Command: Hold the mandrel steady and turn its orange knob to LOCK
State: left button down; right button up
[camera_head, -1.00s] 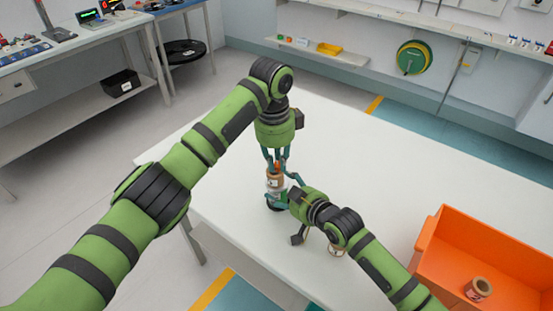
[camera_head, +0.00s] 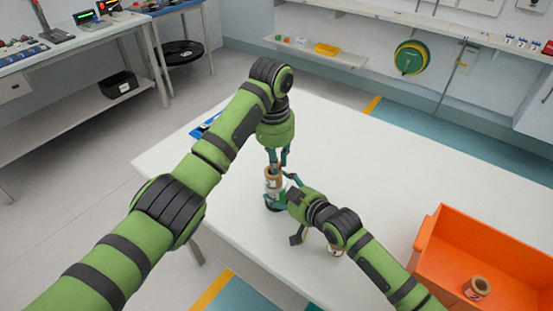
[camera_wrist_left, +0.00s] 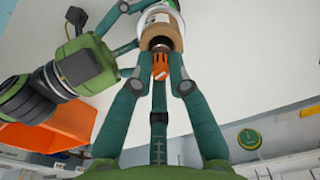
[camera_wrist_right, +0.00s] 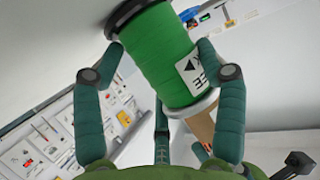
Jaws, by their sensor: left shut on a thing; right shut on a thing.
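The mandrel stands upright on the white table. In the right wrist view its green body (camera_wrist_right: 155,50) fills the top, with a white label that carries black letters and an arrow, only partly readable. A brown cardboard core (camera_head: 273,171) sits around the mandrel's upper part. The orange knob (camera_wrist_left: 160,65) sticks out of the core's end. My left gripper (camera_head: 277,162) points down from above, its fingers closed around the knob. My right gripper (camera_head: 286,193) is shut on the green body from the side.
An orange bin (camera_head: 428,232) at the right holds a brown core (camera_head: 477,287). Another small core (camera_head: 335,250) stands partly hidden under my right arm. A blue item (camera_head: 207,124) lies at the table's far left edge.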

pick_arm(q)
jog(key=shift+w+n, duration=0.1)
jog(key=shift+n, duration=0.8)
pick_arm(e)
jog(key=shift+s+d+f, duration=0.1)
jog(key=shift+s+f, duration=0.05)
jog(key=shift+f, duration=0.3)
pick_arm(q)
jog(key=c, duration=1.2)
grip_release()
jog(key=shift+r, duration=0.1)
jog(key=r, duration=1.2)
jog(key=shift+s+a, duration=0.3)
jog(key=shift+s, duration=0.1)
